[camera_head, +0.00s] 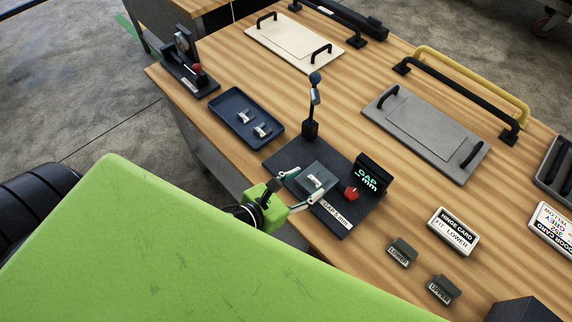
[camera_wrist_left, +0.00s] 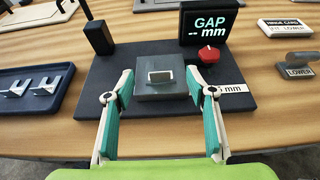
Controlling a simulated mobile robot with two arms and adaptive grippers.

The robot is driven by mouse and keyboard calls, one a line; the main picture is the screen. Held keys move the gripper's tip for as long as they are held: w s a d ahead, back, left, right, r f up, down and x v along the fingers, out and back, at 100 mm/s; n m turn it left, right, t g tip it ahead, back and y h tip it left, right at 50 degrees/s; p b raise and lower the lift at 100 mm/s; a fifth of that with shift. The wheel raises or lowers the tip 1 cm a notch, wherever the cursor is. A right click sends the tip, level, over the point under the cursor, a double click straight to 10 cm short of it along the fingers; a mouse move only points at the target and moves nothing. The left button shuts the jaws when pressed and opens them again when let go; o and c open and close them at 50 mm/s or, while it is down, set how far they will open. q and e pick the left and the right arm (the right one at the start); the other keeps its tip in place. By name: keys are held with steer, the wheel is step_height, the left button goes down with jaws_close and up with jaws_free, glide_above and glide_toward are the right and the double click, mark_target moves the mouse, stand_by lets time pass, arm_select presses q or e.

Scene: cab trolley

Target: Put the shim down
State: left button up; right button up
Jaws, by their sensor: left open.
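A small silver metal shim (camera_head: 314,181) rests on the grey block of the gap gauge (camera_head: 285,157); it also shows in the left wrist view (camera_wrist_left: 160,76). My left gripper (camera_head: 301,187) is open, with its teal-padded fingers apart on either side of the block's near part. In the left wrist view the fingers (camera_wrist_left: 160,88) stand clear of the shim, with nothing gripped between them. The gauge display (camera_wrist_left: 210,20) reads "GAP -- mm". Two similar U-shaped shims lie in the dark blue tray (camera_head: 221,113). My right gripper is not in view.
The hinge card (camera_head: 453,231) and blocks labelled LOWER (camera_head: 402,251) and UPPER (camera_head: 443,290) are to the right. A grey handled panel (camera_head: 427,132) lies behind. Bare wood lies between them.

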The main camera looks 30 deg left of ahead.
arm_select(q)
steer(key=b+v, duration=0.1)
steer(key=v, duration=0.7)
steer(key=shift+s, duration=0.2)
steer(key=shift+a+r, duration=0.1)
